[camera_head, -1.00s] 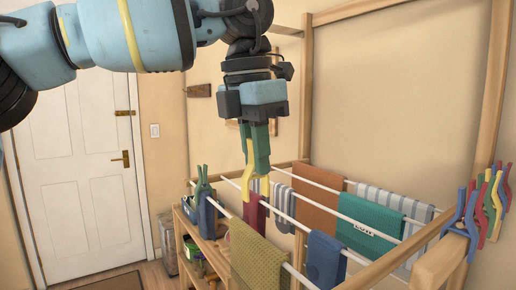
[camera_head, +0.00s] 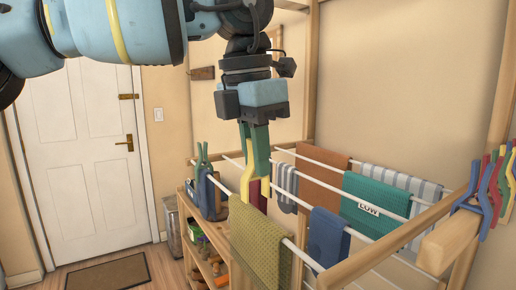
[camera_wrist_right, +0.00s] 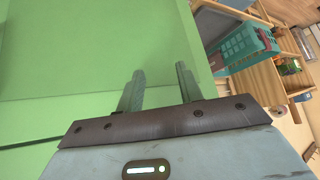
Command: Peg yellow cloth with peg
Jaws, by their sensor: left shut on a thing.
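The yellow cloth (camera_head: 261,248), an olive-yellow textured piece, hangs over the front rail of the drying rack in the head view. My left gripper (camera_head: 257,160) points down above the rack and is shut on a yellow peg (camera_head: 246,181). The peg hangs with its lower end close to the cloth's upper left edge; I cannot tell whether they touch. My right gripper (camera_wrist_right: 158,82) shows in the right wrist view with its two fingers apart and nothing between them.
A blue cloth (camera_head: 327,238) hangs right of the yellow one. A green peg (camera_head: 203,158) stands at the rack's left end. More coloured pegs (camera_head: 487,190) sit on the right wooden post. A shelf (camera_head: 205,262) stands below left. A large green surface (camera_wrist_right: 60,70) fills the right wrist view's left.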

